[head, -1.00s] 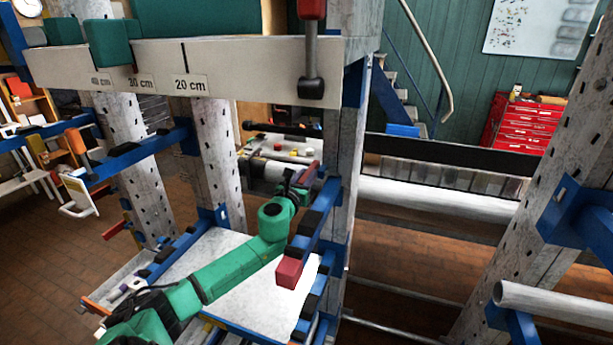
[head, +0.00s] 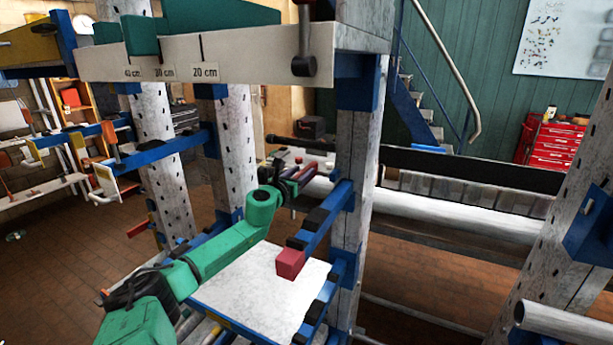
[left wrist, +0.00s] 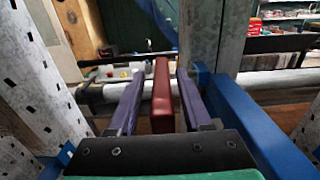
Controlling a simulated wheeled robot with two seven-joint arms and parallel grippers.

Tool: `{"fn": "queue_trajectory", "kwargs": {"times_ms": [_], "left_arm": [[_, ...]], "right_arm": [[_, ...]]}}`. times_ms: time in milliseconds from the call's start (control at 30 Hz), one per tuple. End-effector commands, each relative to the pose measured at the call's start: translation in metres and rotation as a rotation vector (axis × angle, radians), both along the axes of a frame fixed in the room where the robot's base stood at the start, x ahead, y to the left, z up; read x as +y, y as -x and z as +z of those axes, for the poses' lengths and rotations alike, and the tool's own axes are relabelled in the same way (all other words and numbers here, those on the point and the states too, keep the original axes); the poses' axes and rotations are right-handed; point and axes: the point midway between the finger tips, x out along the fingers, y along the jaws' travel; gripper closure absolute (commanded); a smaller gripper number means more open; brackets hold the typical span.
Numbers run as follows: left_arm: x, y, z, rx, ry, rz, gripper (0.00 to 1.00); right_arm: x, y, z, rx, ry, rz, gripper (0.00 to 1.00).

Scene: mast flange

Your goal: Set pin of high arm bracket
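A red bar-shaped piece (left wrist: 162,100), perhaps the pin's handle, stands between the purple fingers of my left gripper (left wrist: 158,95) in the left wrist view. A gap shows on each side of it, so the fingers look open around it. In the head view my left gripper (head: 297,175) is at the end of the green arm, just left of the grey upright. A blue bracket arm (head: 325,218) with black pads and a red end block (head: 290,263) juts from this upright below the gripper. I cannot tell which bracket is the high one. My right gripper is out of view.
A beam with cm labels (head: 230,67) crosses above my left arm, and a grey lever (head: 304,62) hangs from it. The grey upright (head: 352,245) is close right of the gripper. A white board (head: 265,290) lies below. Blue brackets (head: 160,152) stand at left.

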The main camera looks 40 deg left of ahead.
Motion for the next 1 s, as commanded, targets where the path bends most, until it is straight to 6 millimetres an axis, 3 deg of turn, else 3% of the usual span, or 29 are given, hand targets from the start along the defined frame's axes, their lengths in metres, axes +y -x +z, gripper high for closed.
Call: {"fn": "queue_trajectory", "kwargs": {"times_ms": [433, 1000], "left_arm": [[-0.002, 0.003, -0.003, 0.003, 0.000, -0.002, 0.43], [-0.019, 0.047, -0.003, 0.005, 0.004, -0.006, 0.43]], "right_arm": [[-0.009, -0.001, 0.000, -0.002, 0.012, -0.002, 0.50], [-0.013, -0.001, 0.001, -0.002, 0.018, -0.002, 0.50]]}}
